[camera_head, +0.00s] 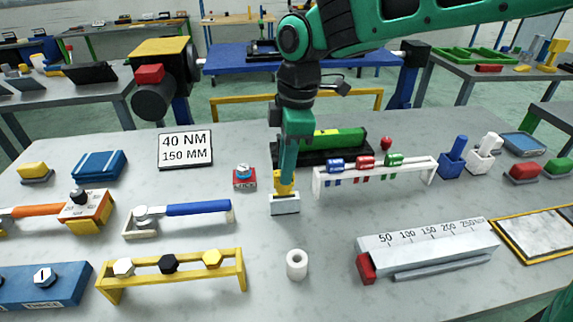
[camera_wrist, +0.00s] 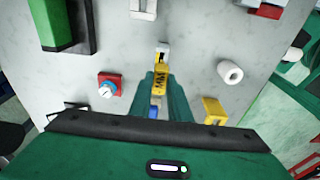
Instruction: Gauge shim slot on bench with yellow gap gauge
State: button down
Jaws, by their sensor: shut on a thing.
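My gripper (camera_head: 288,172) points straight down over the bench and is shut on the yellow gap gauge (camera_head: 284,188). The gauge hangs below the fingertips, with its lower end at the top of a small light-grey block (camera_head: 285,207), which seems to be the shim slot piece. In the wrist view the yellow gauge (camera_wrist: 160,77) shows dark lettering between my green fingers (camera_wrist: 158,95). The block (camera_wrist: 163,48) is just beyond its tip. I cannot tell whether the tip is inside the slot or only above it.
A white rack (camera_head: 375,179) with blue, red and green gauges stands to the right. A red block with a blue-topped dial (camera_head: 244,180) is to the left. A white ring (camera_head: 297,265) and a yellow bolt stand (camera_head: 172,273) are in front. The bench right around the block is clear.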

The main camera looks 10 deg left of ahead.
jog(key=shift+f, duration=1.5)
dwell(0.5)
jog(key=shift+r, duration=0.1)
dwell(0.9)
jog(key=shift+r, duration=3.95)
jog(key=shift+f, duration=0.15)
